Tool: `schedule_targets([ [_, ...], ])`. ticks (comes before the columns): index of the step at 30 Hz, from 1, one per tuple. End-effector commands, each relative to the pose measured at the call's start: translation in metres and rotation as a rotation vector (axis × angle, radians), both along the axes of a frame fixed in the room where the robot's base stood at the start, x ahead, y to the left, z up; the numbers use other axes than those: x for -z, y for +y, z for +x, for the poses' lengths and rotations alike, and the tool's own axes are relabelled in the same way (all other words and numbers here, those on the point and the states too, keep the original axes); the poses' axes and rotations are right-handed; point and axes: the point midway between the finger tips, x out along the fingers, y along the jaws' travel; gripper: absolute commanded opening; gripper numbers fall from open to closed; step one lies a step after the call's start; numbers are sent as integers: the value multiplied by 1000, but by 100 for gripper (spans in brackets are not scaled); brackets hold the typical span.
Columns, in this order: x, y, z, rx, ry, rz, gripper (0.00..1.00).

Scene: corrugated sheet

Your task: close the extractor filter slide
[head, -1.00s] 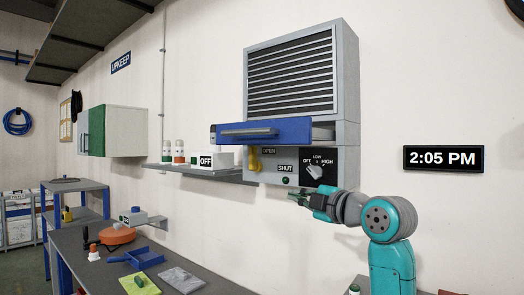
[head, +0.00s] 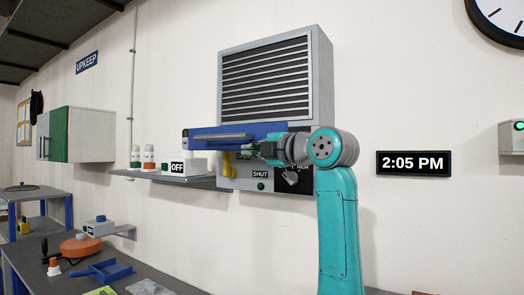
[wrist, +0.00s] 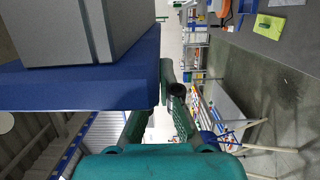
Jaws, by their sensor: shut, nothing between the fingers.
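The extractor filter slide (head: 205,134) is a blue-fronted drawer with a long bar handle (head: 222,137). It stands out from the grey extractor housing (head: 325,80), so it is open. In the wrist view its blue front (wrist: 70,85) fills the left side. My gripper (head: 257,150) is shut and empty, just in front of the right part of the blue front, below handle height. In the wrist view my gripper (wrist: 168,78) is beside the blue front's edge; I cannot tell whether they touch. My arm hides part of the switch panel.
A yellow catch (head: 228,168) and a SHUT label (head: 260,174) are under the slide. A shelf (head: 165,177) with an OFF box (head: 186,167) and small bottles is left of the housing. The wall right of my arm is clear up to the clock display (head: 413,162).

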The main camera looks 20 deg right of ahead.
Motion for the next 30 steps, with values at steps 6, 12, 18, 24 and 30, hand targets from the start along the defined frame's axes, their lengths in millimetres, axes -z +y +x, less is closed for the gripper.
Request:
schedule_targets([
  [6,-1,9,22,-1,-1,0,0],
  [12,0,12,28,0,-1,0,0],
  [18,0,12,28,0,-1,-1,0],
  [24,0,-3,38,4,1,0,0],
  [30,0,-36,63,3,1,1,0],
])
